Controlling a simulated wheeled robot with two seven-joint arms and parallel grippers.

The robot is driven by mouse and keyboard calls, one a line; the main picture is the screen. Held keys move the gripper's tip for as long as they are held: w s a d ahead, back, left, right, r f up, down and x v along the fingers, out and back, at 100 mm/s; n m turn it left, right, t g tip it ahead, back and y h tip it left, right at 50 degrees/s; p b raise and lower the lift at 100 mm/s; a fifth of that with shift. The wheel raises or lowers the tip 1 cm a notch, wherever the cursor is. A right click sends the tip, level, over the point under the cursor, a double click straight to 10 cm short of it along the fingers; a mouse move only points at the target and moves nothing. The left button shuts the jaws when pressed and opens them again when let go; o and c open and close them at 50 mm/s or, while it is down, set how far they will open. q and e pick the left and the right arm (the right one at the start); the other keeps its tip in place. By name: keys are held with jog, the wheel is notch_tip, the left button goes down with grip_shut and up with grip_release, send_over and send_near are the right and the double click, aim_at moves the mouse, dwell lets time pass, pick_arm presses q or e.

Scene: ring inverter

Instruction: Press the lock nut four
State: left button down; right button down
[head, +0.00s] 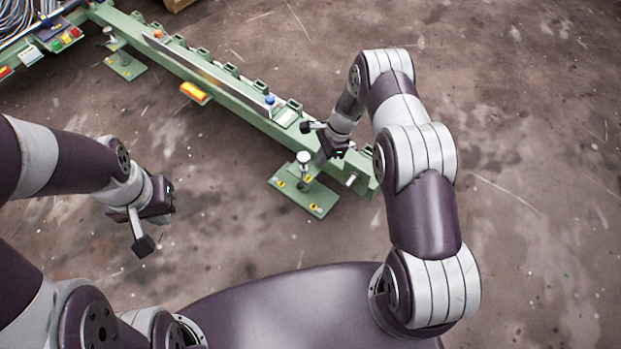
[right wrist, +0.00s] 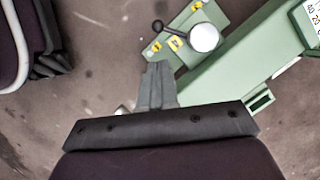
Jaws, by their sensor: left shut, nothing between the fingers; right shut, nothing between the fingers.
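The green foot plate (head: 296,196) under the near end of the green machine carries several small yellow numbered tags (head: 314,207); the numerals are too small to read, so I cannot tell which nut is four. A post with a round pale top (head: 304,157) stands on the plate. In the right wrist view the plate (right wrist: 222,12), its tags (right wrist: 174,44) and the pale round top (right wrist: 204,37) show. My right gripper (right wrist: 158,66) is shut and empty, its tips appearing just beside the plate's edge. My left gripper (head: 172,192) is shut and empty, well left of the plate.
The long green machine beam (head: 235,98) runs from upper left to the plate, with an orange lamp (head: 194,92) on its side. Another foot plate (head: 125,66) stands at its far end. The brown floor (head: 540,200) at right is clear.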

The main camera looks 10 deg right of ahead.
aim_at(301, 179)
jog(key=b+x, duration=0.5)
jog(key=x, duration=0.5)
jog(key=shift+b, duration=0.3)
